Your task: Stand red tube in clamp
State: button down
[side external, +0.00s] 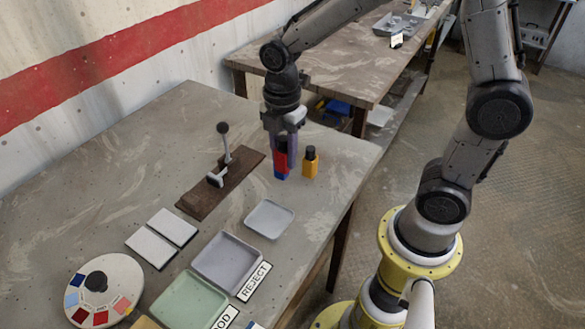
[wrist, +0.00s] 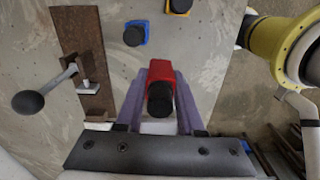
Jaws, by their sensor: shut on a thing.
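My gripper (side external: 284,150) points down over the table and is shut on the red tube (side external: 281,159). In the wrist view the red tube (wrist: 161,76), with its black cap, sits between the two purple fingers (wrist: 162,88). The clamp (side external: 215,179) is on a brown board to the left of my gripper, with a ball-ended lever standing up. It also shows at the left of the wrist view (wrist: 88,86). The red tube is apart from the clamp. Its lower end overlaps the blue tube in the side view, so its height above the table is unclear.
A blue tube (side external: 281,174) and a yellow tube (side external: 310,164) with a black cap stand close to my gripper. A small grey tray (side external: 269,219), a larger REJECT tray (side external: 228,263) and a green tray (side external: 188,301) lie nearer the camera. Bare table separates the tubes from the board.

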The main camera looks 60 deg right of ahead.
jog(key=w+a+r, duration=0.3)
jog(key=w+a, duration=0.2)
jog(key=w, duration=0.5)
jog(key=w+a+f, duration=0.3)
jog(key=w+a, duration=0.2)
jog(key=a, duration=0.2)
jog(key=shift+n, duration=0.3)
jog(key=shift+s+d+f, duration=0.1)
jog(key=shift+d+f, duration=0.05)
jog(key=shift+f, duration=1.45)
jog(key=shift+s+d+f, duration=0.1)
jog(key=shift+d+f, duration=0.05)
jog(key=shift+f, duration=1.45)
jog(key=shift+f, duration=0.25)
jog(key=shift+c, duration=2.2)
grip_release()
jog(key=shift+r, duration=0.1)
notch_tip(320, 180, up, 8)
